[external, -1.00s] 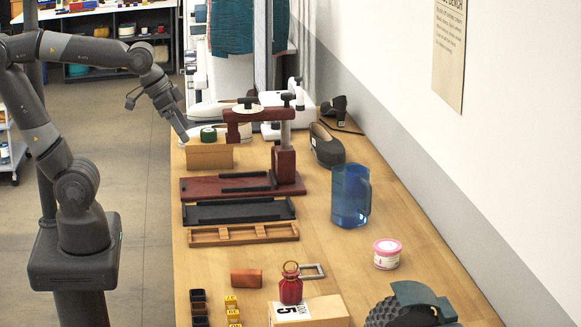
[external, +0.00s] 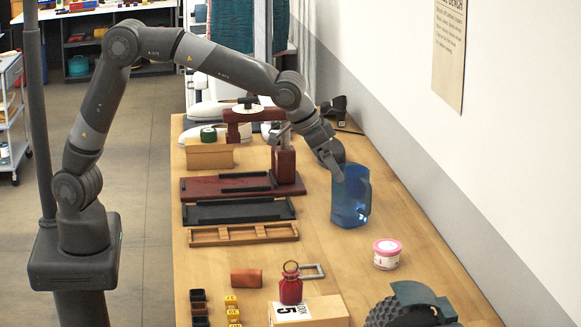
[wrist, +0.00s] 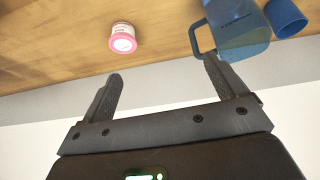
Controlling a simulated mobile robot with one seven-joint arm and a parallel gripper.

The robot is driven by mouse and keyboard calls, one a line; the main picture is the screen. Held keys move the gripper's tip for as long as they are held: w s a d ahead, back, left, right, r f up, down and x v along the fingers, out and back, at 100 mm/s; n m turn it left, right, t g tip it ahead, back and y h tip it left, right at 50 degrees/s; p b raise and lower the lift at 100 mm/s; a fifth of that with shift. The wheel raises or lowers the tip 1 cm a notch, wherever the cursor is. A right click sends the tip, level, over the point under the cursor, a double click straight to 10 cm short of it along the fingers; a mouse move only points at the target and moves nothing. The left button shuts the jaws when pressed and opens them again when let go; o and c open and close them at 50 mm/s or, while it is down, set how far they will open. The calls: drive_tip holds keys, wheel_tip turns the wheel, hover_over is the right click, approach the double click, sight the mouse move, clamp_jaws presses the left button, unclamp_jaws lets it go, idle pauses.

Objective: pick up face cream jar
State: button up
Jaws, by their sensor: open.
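The face cream jar (external: 387,254) is a small white jar with a pink lid. It stands upright on the wooden bench in the right half of the external view. In the wrist view the jar (wrist: 122,40) shows near the top, beyond the left finger and apart from it. My gripper (external: 338,178) is beside the upper part of the blue pitcher in the external view, behind and left of the jar. In the wrist view my gripper (wrist: 162,82) is open, with nothing between its fingers. I cannot tell whether it touches the pitcher.
The blue pitcher (external: 350,205) stands close to my gripper; its handle is near the right finger in the wrist view (wrist: 203,38). A dark textured roller (external: 400,312) is in front. The wall is at right.

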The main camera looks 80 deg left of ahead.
approach(387, 245)
drive_tip(key=f, duration=0.1)
drive_tip(key=x, duration=0.5)
drive_tip(key=shift+d, duration=0.15)
drive_tip(key=shift+w+x, duration=0.15)
drive_tip(key=shift+x, duration=1.4)
drive_tip(key=shift+w+x, duration=0.15)
drive_tip(key=shift+x, duration=1.45)
drive_tip(key=shift+r, duration=0.15)
drive_tip(key=shift+c, duration=0.4)
drive_tip(key=c, duration=1.1)
